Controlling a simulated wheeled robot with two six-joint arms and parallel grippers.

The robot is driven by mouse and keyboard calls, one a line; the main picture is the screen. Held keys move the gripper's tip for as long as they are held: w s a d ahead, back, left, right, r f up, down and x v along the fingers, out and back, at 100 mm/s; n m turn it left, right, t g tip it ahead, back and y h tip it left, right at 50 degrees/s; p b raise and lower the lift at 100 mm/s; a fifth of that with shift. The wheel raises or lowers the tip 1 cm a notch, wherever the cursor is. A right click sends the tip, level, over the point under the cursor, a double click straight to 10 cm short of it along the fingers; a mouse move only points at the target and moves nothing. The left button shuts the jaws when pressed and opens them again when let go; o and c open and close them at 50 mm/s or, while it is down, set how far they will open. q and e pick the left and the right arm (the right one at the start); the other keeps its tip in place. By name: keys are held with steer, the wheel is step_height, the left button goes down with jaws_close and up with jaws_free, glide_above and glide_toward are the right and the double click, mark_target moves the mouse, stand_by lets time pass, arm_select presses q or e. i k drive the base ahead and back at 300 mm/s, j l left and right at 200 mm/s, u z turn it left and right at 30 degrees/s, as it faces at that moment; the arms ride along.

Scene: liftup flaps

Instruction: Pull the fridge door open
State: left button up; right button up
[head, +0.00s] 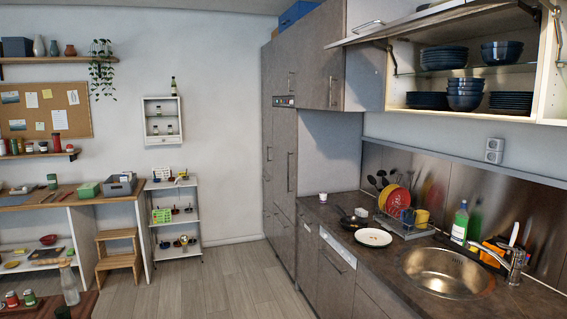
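A tall brown-grey cabinet unit (283,140) stands in the middle of the head view, against the back wall and seen at an angle. Its doors look shut. It has several vertical bar handles, one of them the long handle (289,172) on the nearer tall door. No door is marked as a fridge, so I cannot tell which one is the fridge door. Neither of my grippers shows in this view, and nothing is seen touching the doors.
A counter (350,262) with a sink (446,270), white plate (373,238) and dish rack runs along the right. A lift-up flap (430,20) stands raised above it. Wooden floor (225,285) is clear before the tall unit. A step stool (118,255) and shelf rack (175,218) stand left.

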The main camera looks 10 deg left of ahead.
mark_target(285, 120)
steer(key=i+j+u, duration=0.35)
steer(key=i, duration=0.15)
steer(key=i+j+u, duration=0.2)
steer(key=i+u, duration=0.2)
steer(key=i, duration=0.2)
steer(key=i+u, duration=0.35)
steer(key=i, duration=0.2)
steer(key=i+z, duration=0.2)
steer(key=i, duration=0.4)
steer(key=i+z, duration=0.2)
steer(key=i, duration=0.35)
steer(key=i+j+z, duration=0.2)
steer(key=i, duration=0.4)
steer(key=i+l, duration=0.2)
steer(key=i, duration=0.2)
steer(key=i+l+z, duration=0.1)
steer(key=i, duration=0.35)
steer(key=i+l, duration=0.25)
steer(key=i, duration=0.15)
steer(key=i+l, duration=0.2)
steer(key=i, duration=0.25)
steer(key=k+z, duration=0.05)
